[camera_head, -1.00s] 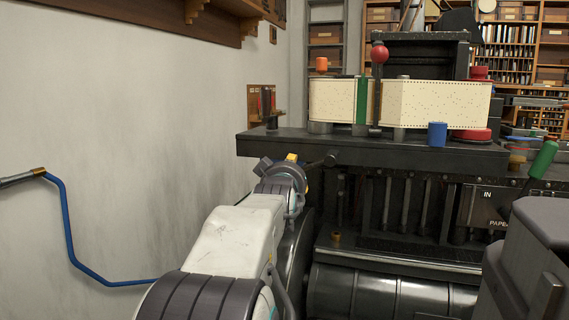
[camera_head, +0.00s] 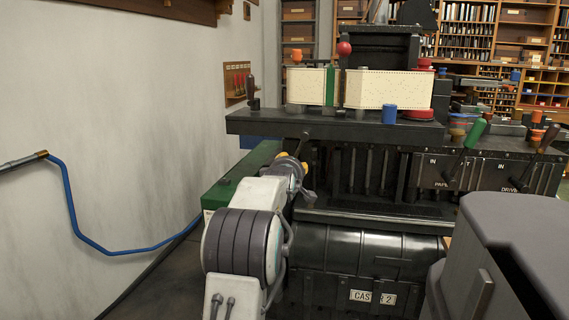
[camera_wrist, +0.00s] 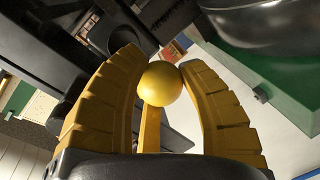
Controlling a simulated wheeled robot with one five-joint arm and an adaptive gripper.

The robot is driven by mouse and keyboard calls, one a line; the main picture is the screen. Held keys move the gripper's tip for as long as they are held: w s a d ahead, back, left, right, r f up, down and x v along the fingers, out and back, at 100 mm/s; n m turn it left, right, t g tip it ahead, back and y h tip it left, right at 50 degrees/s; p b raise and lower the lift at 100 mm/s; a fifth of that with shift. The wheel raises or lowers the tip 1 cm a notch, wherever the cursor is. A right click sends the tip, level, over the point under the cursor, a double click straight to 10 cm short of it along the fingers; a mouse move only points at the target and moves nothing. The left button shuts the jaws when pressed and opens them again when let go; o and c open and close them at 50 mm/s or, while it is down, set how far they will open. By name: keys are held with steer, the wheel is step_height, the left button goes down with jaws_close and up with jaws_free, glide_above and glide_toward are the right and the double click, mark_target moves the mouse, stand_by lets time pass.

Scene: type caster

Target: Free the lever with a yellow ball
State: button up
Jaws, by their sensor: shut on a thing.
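The yellow ball (camera_wrist: 160,83) shows in the wrist view between the yellow fingers of my gripper (camera_wrist: 165,85). The fingers are closed around it, with its upper side exposed. In the head view my gripper (camera_head: 293,161) is below the front edge of the dark machine shelf (camera_head: 330,128), at the machine's left end. Only bits of its yellow fingers show there, and the ball is hidden or too small to tell.
Above the shelf are a perforated paper ribbon (camera_head: 390,89), a red-ball lever (camera_head: 344,49) and a blue cylinder (camera_head: 389,113). Green-handled (camera_head: 475,132) and other levers stand right. A black drum (camera_head: 350,256) lies below. A blue pipe (camera_head: 75,215) runs along the left wall.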

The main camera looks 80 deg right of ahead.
steer(key=shift+s+f, duration=0.15)
steer(key=shift+s, duration=0.2)
steer(key=shift+f+n, duration=0.1)
steer(key=shift+n, duration=0.2)
steer(key=o, duration=1.3)
steer(key=shift+s, duration=0.1)
steer(key=shift+r, duration=0.2)
steer(key=shift+a, duration=0.25)
steer(key=a+r, duration=0.2)
steer(key=a, duration=0.9)
steer(key=shift+s, duration=0.45)
steer(key=shift+a, duration=0.1)
